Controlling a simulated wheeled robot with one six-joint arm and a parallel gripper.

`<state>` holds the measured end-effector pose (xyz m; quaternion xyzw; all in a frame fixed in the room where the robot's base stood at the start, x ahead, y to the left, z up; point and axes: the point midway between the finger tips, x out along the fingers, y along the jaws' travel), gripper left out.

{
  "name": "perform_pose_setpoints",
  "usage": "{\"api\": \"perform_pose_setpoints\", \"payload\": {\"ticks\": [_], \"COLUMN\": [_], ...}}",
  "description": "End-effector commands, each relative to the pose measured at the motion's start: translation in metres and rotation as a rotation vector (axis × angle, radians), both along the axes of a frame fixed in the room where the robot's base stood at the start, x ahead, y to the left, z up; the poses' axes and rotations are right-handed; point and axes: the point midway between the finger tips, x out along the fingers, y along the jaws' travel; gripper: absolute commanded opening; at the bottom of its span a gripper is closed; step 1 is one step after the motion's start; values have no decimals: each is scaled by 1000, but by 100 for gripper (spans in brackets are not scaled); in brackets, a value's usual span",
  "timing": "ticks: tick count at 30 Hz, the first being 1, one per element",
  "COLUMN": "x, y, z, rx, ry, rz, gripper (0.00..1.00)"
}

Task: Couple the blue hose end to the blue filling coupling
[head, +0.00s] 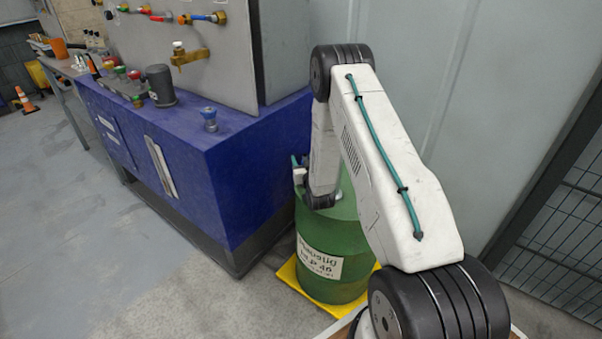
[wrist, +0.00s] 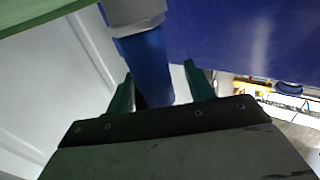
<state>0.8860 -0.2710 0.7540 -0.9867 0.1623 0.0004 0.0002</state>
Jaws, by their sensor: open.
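My gripper is open in the wrist view (wrist: 160,88), with one green finger on each side of a blue cylinder with a grey collar (wrist: 146,62). This looks like the blue hose end. It lies between the fingers with a gap visible on the right; whether the left finger touches it I cannot tell. In the head view my gripper (head: 298,165) is mostly hidden behind my arm, beside the blue bench and above the green drum. A blue fitting (head: 209,118) stands on the bench top near its front corner. Which fitting is the blue filling coupling I cannot tell for certain.
The green drum (head: 328,240) stands on a yellow pallet (head: 290,274) beside the blue bench (head: 215,195). A grey panel (head: 237,60) above the bench carries several coloured valves, including a blue-handled one (head: 207,17). A mesh fence (head: 560,240) is at right. Open floor (head: 70,220) lies left.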

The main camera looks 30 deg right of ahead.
Motion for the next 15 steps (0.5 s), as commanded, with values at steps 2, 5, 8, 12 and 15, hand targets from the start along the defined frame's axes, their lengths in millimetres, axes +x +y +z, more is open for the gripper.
{"api": "perform_pose_setpoints", "payload": {"ticks": [2, 5, 8, 12, 15], "x": [0, 0, 0, 0, 0], "y": [0, 1, 1, 2, 2], "z": [0, 0, 0, 1, 1], "rx": [0, 0, 0, 0, 0], "ry": [0, 0, 0, -1, -1], "rz": [0, 1, 1, 2, 2], "gripper": [53, 28, 0, 0, 0]}}
